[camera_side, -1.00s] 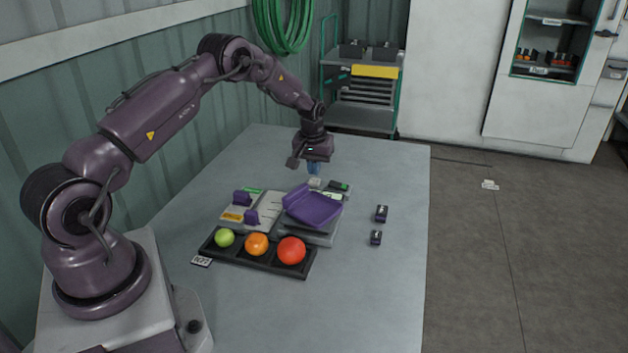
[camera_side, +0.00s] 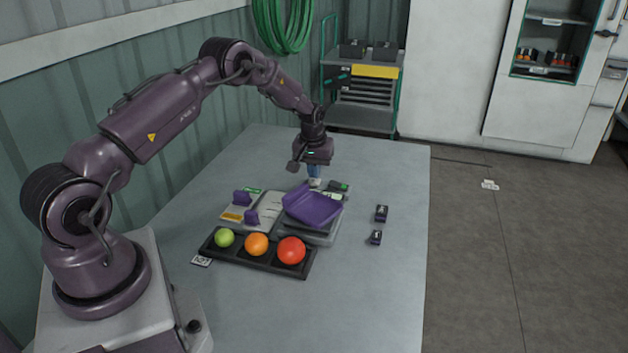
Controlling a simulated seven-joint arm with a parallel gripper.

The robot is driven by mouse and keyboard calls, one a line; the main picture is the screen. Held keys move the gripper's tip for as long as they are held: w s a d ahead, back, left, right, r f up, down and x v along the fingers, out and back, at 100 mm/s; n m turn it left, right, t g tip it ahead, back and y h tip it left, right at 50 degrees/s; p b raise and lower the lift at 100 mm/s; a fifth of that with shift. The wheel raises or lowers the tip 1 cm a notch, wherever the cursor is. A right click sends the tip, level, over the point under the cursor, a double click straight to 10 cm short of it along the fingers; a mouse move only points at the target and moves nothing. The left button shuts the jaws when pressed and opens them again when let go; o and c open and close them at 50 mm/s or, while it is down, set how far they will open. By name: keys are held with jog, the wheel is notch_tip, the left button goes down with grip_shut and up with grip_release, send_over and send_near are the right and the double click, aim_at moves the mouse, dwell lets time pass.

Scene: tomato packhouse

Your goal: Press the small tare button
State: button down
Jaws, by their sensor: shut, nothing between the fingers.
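A scale (camera_side: 318,237) stands near the middle of the table with a purple tray (camera_side: 312,207) on top. Its panel (camera_side: 334,196) shows at the far side, behind the tray. The tare button is too small or hidden to make out. My gripper (camera_side: 314,183) is shut and empty. It points down just behind the purple tray, close to the far end of the scale. I cannot tell whether its tips touch the panel.
A black tray (camera_side: 224,252) with green, orange and red tomatoes lies in front of the scale. A light board (camera_side: 266,208) with purple pieces is at its left. Two small dark items (camera_side: 381,213) (camera_side: 376,237) lie to the right. The table's front is clear.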

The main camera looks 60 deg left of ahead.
jog(key=shift+f, duration=0.75)
dwell(0.5)
jog(key=shift+r, duration=2.55)
